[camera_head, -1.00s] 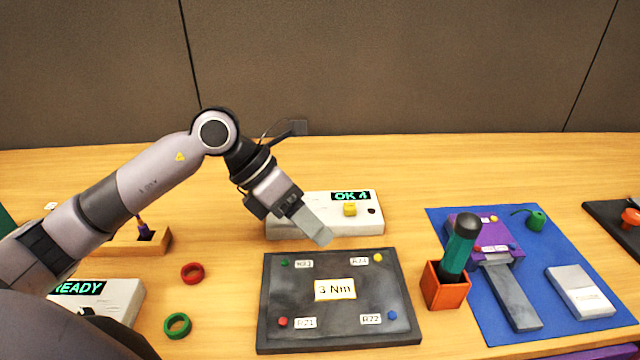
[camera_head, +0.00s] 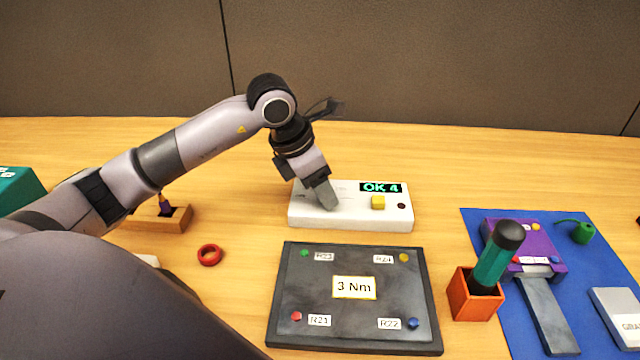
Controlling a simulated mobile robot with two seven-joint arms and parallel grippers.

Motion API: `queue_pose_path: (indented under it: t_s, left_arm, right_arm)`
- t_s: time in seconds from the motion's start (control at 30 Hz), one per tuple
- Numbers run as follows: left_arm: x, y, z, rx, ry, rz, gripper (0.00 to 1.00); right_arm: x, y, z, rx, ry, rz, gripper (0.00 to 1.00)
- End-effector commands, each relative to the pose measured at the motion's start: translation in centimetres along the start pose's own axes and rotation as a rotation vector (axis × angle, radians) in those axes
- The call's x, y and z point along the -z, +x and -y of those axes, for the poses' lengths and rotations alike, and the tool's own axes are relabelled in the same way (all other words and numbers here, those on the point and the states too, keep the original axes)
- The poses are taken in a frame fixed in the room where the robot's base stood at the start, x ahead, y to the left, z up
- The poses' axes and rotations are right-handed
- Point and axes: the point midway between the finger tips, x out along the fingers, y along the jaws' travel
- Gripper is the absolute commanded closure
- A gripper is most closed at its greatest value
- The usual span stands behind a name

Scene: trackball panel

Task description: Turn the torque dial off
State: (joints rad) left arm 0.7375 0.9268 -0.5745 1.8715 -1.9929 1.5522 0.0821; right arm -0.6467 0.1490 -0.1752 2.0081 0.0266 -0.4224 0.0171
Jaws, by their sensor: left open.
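A white box (camera_head: 345,217) stands on the table behind the dark panel. Its display (camera_head: 380,188) reads "OK 4", and a yellow knob (camera_head: 378,202) and a small dark round spot (camera_head: 402,206) sit on its top at the right. My left gripper (camera_head: 328,197) points down over the left part of this box, left of the yellow knob; its fingers cover that part, so any dial under them is hidden. I cannot tell whether the fingers touch the box. No label naming a torque dial is readable. My right gripper is not in view.
A dark panel (camera_head: 352,314) marked "3 Nm" lies in front of the box. An orange holder (camera_head: 474,296) with a teal-handled tool (camera_head: 493,262) stands to its right, beside a blue mat (camera_head: 590,335). A red ring (camera_head: 210,255) lies to the left. A wooden block (camera_head: 176,220) stands behind the ring.

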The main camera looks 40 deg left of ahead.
Motion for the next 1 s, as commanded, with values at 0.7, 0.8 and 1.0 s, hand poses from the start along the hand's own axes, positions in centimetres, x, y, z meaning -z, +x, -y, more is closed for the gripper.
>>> queue_pose_path:
  t_s: [0.7,0.8,1.0]
  left_arm:
    - [0.00,0.03,0.05,-0.016,-0.036,0.001,0.99]
    - [0.00,0.05,0.09,-0.033,-0.078,0.001,0.99]
    - [-0.05,0.07,0.21,-0.088,-0.208,0.003,0.99]
  right_arm:
    - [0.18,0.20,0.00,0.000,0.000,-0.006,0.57]
    - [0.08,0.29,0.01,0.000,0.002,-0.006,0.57]
    - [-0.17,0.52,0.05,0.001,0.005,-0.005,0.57]
